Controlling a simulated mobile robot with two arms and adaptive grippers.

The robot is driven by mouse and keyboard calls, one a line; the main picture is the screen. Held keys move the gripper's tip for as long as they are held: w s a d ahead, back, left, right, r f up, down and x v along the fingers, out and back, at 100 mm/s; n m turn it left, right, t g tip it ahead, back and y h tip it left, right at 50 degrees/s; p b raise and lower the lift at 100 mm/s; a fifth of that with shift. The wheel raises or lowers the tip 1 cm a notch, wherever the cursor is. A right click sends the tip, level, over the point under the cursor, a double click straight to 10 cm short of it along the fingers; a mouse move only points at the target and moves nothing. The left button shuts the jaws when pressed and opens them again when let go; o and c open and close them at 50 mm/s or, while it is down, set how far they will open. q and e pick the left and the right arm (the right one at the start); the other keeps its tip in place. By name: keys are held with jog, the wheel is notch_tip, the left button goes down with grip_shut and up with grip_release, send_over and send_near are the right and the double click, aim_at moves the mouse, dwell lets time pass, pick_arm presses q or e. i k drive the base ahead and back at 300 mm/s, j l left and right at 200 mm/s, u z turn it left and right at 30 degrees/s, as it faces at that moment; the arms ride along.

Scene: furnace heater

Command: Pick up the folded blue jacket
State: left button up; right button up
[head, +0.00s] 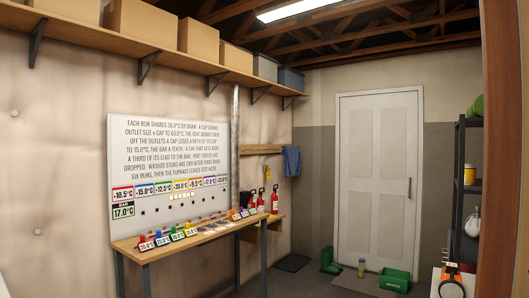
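A blue cloth item (291,161) hangs from the right end of a wooden wall rail (262,150), in the far corner left of the white door. It looks like it could be the blue jacket, but it hangs down rather than lying folded, and it is too small to be sure. I see no other blue garment. Neither of my grippers is in the head view.
A workbench (147,254) with coloured tags and red fire extinguishers (275,200) runs along the left wall. Green boots (329,261) and a green crate (394,280) stand near the door (380,180). A dark shelf (468,185) and wooden post (502,150) bound the right.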

aim_at(292, 154)
jog(key=i+j+u, duration=0.3)
jog(key=i, duration=0.45)
jog(key=i+j+z, duration=0.2)
jog(key=i, duration=0.2)
jog(key=i+z, duration=0.2)
jog(key=i, duration=0.25)
jog(key=i+j+z, duration=0.2)
jog(key=i, duration=0.2)
jog(key=i+l+z, duration=0.2)
jog(key=i+z, duration=0.3)
jog(key=i, duration=0.4)
jog(key=i+j+z, duration=0.15)
jog(key=i+z, duration=0.3)
jog(key=i, duration=0.45)
jog(key=i+u, duration=0.2)
jog(key=i, duration=0.4)
jog(key=i+u, duration=0.15)
jog(key=i, duration=0.5)
jog(key=i+l+u, duration=0.2)
jog(key=i, duration=0.4)
